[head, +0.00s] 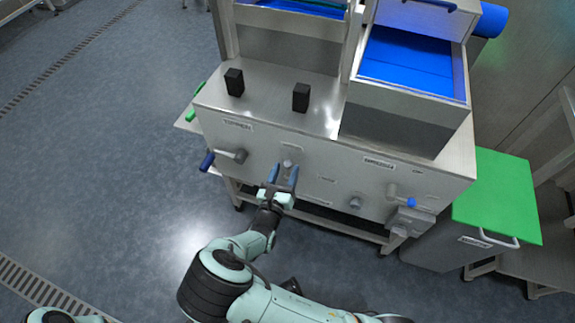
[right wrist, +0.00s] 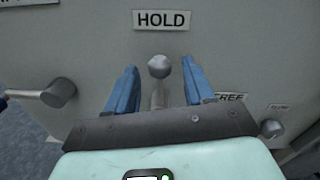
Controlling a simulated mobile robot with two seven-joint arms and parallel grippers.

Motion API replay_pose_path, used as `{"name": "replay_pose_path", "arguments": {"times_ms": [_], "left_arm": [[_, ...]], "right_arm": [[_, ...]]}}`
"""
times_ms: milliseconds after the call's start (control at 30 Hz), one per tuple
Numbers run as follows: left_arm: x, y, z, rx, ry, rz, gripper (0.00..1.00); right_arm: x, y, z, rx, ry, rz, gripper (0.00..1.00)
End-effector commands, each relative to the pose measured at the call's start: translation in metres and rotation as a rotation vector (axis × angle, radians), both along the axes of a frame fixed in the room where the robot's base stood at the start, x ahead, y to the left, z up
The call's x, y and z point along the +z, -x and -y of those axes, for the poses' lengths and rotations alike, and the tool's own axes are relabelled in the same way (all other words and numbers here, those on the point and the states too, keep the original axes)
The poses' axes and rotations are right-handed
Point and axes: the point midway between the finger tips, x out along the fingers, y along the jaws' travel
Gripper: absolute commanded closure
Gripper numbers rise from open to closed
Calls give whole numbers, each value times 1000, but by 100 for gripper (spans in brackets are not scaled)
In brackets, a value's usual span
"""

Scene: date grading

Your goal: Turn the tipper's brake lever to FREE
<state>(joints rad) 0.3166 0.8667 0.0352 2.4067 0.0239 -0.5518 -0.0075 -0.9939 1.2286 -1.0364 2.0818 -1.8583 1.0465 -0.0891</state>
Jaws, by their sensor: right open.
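The brake lever (right wrist: 159,68) is a grey stem with a round knob on the tipper's front panel (head: 325,165). In the right wrist view it stands upright, its knob just below the HOLD label (right wrist: 161,20). The FREE label (right wrist: 231,97) is lower right, partly hidden by a finger. The knob also shows in the head view (head: 288,163). My right gripper (head: 282,177) is open, its two blue fingers on either side of the lever, with gaps visible to both. The lever's lower end is hidden by the gripper body. My left gripper is not in view.
A grey handle (head: 232,155) sticks out left of the lever. A round knob (head: 355,203) and a blue-tipped lever (head: 400,197) are to the right. A green-topped cabinet (head: 500,195) stands at the right. Open floor (head: 110,160) lies to the left.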

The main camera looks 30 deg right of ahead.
Motion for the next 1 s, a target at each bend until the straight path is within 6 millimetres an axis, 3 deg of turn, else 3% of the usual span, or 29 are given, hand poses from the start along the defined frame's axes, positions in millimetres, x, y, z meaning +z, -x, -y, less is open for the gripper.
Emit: {"name": "replay_pose_path", "arguments": {"times_ms": [200,567,600,733,767,1000], "left_arm": [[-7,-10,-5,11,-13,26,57],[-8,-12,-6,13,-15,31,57],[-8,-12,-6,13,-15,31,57],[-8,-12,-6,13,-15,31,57],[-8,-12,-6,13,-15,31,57],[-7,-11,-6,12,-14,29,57]], "right_arm": [[-1,-18,19,-1,-2,1,47],[0,-21,24,-1,-2,0,47],[0,-21,24,-1,-2,0,54],[0,-21,23,-1,-2,0,96],[0,-21,23,-1,-2,0,100],[0,-21,23,-1,-7,5,100]]}}
